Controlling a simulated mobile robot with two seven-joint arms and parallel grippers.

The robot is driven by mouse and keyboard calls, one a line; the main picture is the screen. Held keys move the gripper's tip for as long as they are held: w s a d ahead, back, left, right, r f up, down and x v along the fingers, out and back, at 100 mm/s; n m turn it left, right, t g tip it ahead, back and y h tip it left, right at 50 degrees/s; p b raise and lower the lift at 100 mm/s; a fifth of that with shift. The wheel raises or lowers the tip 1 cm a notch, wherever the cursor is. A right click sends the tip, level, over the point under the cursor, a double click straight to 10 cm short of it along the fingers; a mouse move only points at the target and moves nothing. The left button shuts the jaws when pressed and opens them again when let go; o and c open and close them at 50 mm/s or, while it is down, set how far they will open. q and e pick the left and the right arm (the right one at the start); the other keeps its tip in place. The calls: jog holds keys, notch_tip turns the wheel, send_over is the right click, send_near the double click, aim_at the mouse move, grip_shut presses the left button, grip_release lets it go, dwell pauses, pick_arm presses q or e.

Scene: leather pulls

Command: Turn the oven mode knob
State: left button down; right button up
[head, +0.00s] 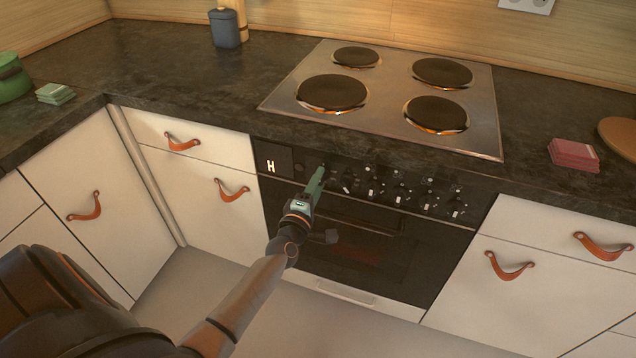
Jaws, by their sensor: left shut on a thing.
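The black oven (350,255) is built in under the hob, with a dark control panel (408,180) along its top. Several small knobs with pale marks sit in a row on the panel, and a lit "H" (271,166) glows at its left end. My left gripper (322,170) reaches up to the left part of the knob row. It is shut on a knob there, which its green fingers mostly hide. The knob's angle cannot be seen. My right gripper is not in view.
The hob (392,85) with glowing plates lies above the panel. White drawers with leather pulls (183,142) flank the oven. The oven door handle (365,222) runs just below the panel. Pink (574,153) and green (54,93) stacks stand on the dark worktop (165,68).

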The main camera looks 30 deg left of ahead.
pick_arm(q)
jog(key=shift+c, duration=2)
grip_release()
jog(key=shift+s, duration=0.1)
jog(key=v, duration=1.2)
jog(key=shift+s+p, duration=0.2)
jog(key=shift+p, duration=0.2)
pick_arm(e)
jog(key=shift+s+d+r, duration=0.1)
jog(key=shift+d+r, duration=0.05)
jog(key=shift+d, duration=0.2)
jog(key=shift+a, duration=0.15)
